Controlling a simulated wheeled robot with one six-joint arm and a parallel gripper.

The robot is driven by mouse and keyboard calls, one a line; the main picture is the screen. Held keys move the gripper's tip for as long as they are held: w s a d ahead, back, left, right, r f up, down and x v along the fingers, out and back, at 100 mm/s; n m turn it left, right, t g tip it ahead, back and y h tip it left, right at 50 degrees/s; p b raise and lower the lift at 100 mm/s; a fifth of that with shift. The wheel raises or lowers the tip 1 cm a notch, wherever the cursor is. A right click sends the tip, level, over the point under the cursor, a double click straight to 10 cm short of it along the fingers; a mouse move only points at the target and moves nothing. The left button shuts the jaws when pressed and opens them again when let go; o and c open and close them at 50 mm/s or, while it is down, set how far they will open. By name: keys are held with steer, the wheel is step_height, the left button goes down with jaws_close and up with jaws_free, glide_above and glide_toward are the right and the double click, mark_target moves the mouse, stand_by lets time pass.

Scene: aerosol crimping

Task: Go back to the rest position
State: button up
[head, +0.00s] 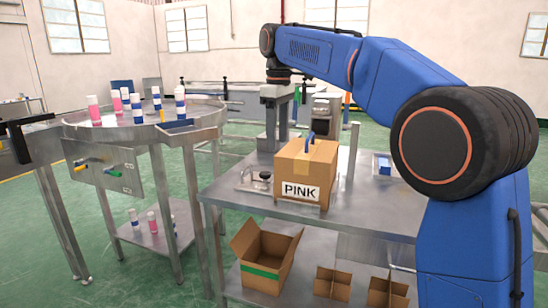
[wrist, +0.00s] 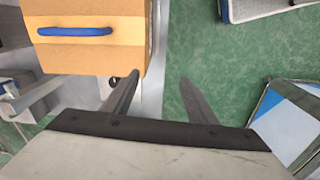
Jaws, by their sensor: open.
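My gripper (wrist: 160,98) is open and empty in the wrist view, its two dark fingers apart and pointing down past the edge of a metal table. In the head view my blue arm reaches left over the metal table (head: 345,213), and the gripper hangs behind a cardboard box; its fingertips are hidden there. The closed cardboard box (head: 322,160) has a PINK label and a blue handle on top. The box also shows in the wrist view (wrist: 95,55), close beside the fingers.
A round steel table (head: 75,130) at the left holds several pink and blue-white cans. Under the metal table stand an open box (head: 262,262) and divided cartons (head: 332,284). A thin upright post (head: 354,150) stands right of the PINK box. Green floor shows beyond the table.

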steer(key=s+d+f+m+t, duration=0.1)
steer(key=s+d+f+m, duration=0.2)
steer(key=s+d, duration=0.55)
steer(key=s+d+f+m+t, duration=0.1)
steer(key=s+d+f+m, duration=0.2)
steer(key=s+d, duration=0.6)
steer(key=s+d+f+m+t, duration=0.1)
steer(key=s+d+f+m, duration=0.2)
steer(key=s+f, duration=0.7)
steer(key=s+d+f+m+t, duration=0.1)
steer(key=s+d+f+m, duration=0.3)
steer(key=s+d+f, duration=0.3)
steer(key=s+f, duration=0.3)
steer(key=shift+s+d+f, duration=0.25)
steer(key=shift+f, duration=0.05)
